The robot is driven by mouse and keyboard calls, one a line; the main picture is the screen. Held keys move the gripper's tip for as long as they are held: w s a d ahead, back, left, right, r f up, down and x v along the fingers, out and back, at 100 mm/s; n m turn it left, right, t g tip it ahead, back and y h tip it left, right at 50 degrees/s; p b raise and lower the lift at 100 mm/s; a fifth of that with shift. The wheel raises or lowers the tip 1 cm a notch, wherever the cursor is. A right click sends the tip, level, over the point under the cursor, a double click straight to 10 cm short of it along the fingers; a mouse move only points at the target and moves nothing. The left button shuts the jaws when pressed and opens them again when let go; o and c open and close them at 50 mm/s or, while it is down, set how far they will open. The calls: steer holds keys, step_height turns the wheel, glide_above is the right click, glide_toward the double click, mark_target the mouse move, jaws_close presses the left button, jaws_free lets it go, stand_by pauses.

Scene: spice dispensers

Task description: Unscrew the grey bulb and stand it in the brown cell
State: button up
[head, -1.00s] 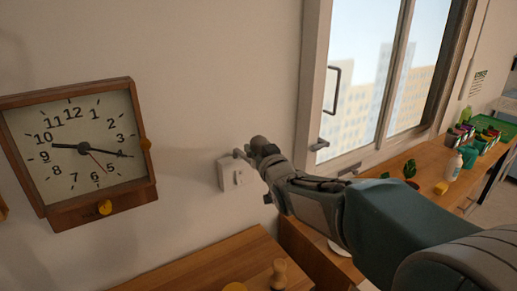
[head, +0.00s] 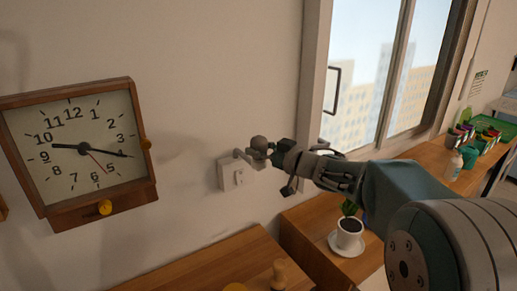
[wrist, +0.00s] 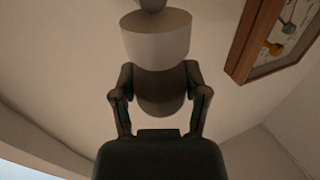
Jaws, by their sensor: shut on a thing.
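The grey bulb (head: 258,143) is a small rounded thing beside the pale fitting (head: 231,172) on the wall. My gripper (head: 268,154) reaches it from the right, close to the wall. In the wrist view the fingers of my gripper (wrist: 158,95) are closed around a dark grey-brown rounded body, which I take for the bulb (wrist: 160,90). A pale cylinder (wrist: 155,38) sits against it, with a dark round end beyond. I cannot tell whether the bulb is still joined to the fitting. I cannot make out the brown cell.
A wooden clock (head: 82,150) hangs at the left. A window (head: 385,75) is at the right. Below are a wooden table (head: 215,262), a coffee cup (head: 349,230) on a saucer, and a counter with bottles and a green tray. The wall around the fitting is bare.

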steer(key=shift+n+g+y, duration=0.5)
steer(key=shift+n+g, duration=0.2)
steer(key=shift+g, duration=0.3)
steer(key=shift+g, duration=0.3)
steer(key=n+g+y, duration=0.1)
steer(key=n+g, duration=0.1)
steer(key=n+g+y, duration=0.1)
steer(key=n+g, duration=0.1)
steer(key=g, duration=0.1)
steer(key=shift+w+g, duration=0.1)
steer(key=shift+g, duration=0.2)
steer(key=n+g, duration=0.2)
steer(key=g, duration=0.2)
steer(key=n+g, duration=0.3)
steer(key=shift+r+g+h, duration=0.1)
steer(key=shift+g+h, duration=0.2)
steer(key=shift+g, duration=0.1)
steer(key=o, duration=1)
